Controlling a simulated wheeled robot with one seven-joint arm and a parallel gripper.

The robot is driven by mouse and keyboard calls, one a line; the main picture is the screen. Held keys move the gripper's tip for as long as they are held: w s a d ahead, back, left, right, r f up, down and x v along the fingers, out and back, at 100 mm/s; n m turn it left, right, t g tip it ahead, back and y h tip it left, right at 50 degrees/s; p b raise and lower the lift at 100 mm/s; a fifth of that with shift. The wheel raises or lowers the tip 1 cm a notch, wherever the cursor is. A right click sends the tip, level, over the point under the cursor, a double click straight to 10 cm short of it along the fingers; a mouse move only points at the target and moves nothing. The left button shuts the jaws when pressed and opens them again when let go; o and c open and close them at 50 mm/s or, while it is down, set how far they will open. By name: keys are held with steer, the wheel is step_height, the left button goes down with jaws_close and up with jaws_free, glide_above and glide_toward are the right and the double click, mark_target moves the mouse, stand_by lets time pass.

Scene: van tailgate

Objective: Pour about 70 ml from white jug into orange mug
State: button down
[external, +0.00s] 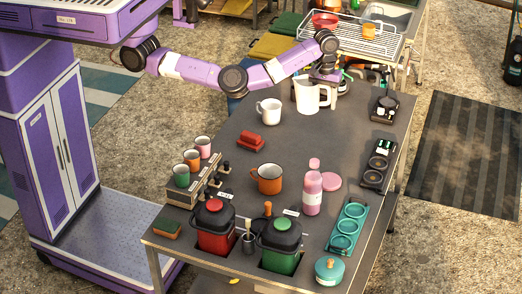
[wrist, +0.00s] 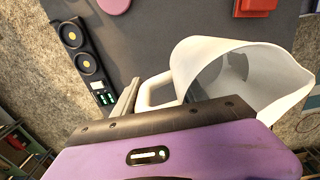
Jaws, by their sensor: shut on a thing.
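The white jug (external: 307,95) stands upright at the far end of the grey table in the external view. My gripper (external: 324,78) is at its right side. In the wrist view my gripper (wrist: 135,98) is shut on the handle of the white jug (wrist: 205,60), whose open mouth shows; I cannot tell the liquid level. The orange mug (external: 267,180) stands upright at the middle of the table, nearer the camera, apart from the jug.
A white mug (external: 269,111) stands left of the jug, and a red block (external: 251,141) lies between it and the orange mug. A pink bottle (external: 313,190) stands right of the orange mug. Red and green bins (external: 281,245) occupy the near end.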

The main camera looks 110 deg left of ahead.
steer(key=shift+r, duration=1)
